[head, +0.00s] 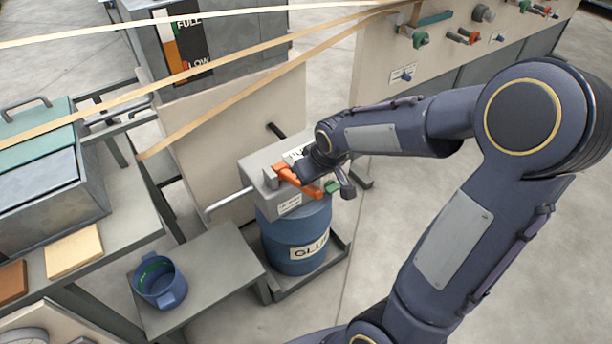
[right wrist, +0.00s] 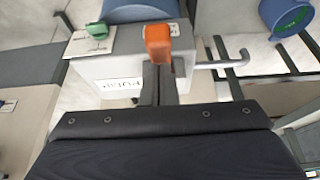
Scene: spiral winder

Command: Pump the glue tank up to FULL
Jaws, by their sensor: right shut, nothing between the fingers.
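The glue tank's gauge (head: 183,42) is at the upper left of the head view, marked FULL at the top and LOW below. Its orange strip stops short of FULL, with white above it. My left gripper is not in view.
A green knob (right wrist: 97,30) is near the orange handle. A blue bucket (head: 160,282) stands on the low grey table (head: 215,268) left of the drum. Tan strips cross the upper left. A panel of knobs (head: 455,30) stands behind. Open floor lies at right.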

